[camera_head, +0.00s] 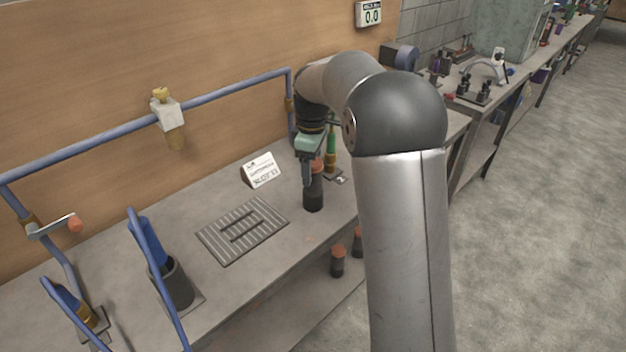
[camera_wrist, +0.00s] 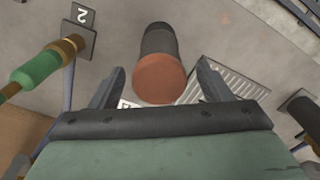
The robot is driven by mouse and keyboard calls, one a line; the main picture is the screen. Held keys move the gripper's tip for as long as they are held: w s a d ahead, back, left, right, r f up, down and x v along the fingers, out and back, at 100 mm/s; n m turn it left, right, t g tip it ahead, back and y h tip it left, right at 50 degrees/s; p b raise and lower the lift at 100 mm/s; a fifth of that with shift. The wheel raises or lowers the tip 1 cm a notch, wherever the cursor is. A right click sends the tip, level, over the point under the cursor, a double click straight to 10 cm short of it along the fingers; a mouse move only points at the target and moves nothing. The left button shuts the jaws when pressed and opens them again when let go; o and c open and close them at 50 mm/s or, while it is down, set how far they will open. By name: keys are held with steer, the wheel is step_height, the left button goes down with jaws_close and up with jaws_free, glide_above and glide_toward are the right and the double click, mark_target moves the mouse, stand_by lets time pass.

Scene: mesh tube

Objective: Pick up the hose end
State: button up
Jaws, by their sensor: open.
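A black cylinder with an orange-brown cap (camera_wrist: 158,75) shows between the two fingers of my gripper (camera_wrist: 160,68) in the wrist view. I cannot tell for certain if it is the hose end. In the head view the same black cylinder (camera_head: 313,195) stands upright on the bench, its top partly hidden by my gripper (camera_head: 307,168). My gripper is open and points down, with gaps between the fingers and the cylinder.
A grey slotted plate (camera_head: 242,230) lies left of the cylinder on the bench (camera_head: 225,290). A white label card (camera_head: 261,170) stands behind. Blue tubes (camera_head: 150,125) run along the left and back. Two smaller capped cylinders (camera_head: 338,262) (camera_head: 357,243) stand lower, in front.

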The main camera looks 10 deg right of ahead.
mark_target(313, 185)
steer(key=shift+d+f, duration=0.15)
steer(key=shift+f, duration=1.75)
steer(key=c, duration=1.1)
steer(key=shift+c, duration=0.2)
